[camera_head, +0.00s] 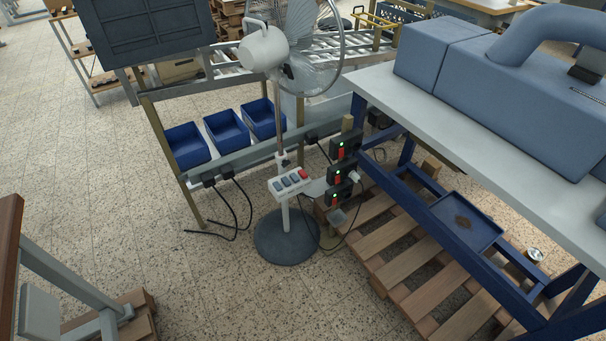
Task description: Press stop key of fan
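A white pedestal fan (263,50) stands in the middle of the view on a round dark base (287,237). Its caged head faces right at the top of the pole. A white control box (289,183) sits midway up the pole, tilted slightly. It carries a row of grey keys (287,182) and one red key (304,174) at the right end. Any labels on the keys are too small to read. My gripper does not show in this view.
A blue-framed bench (450,100) with blue machinery (520,85) stands right over a wooden pallet (408,253). Behind the fan is a rack with blue bins (187,147). Socket boxes (340,173) and cables lie close right of the control box. Speckled floor in front is clear.

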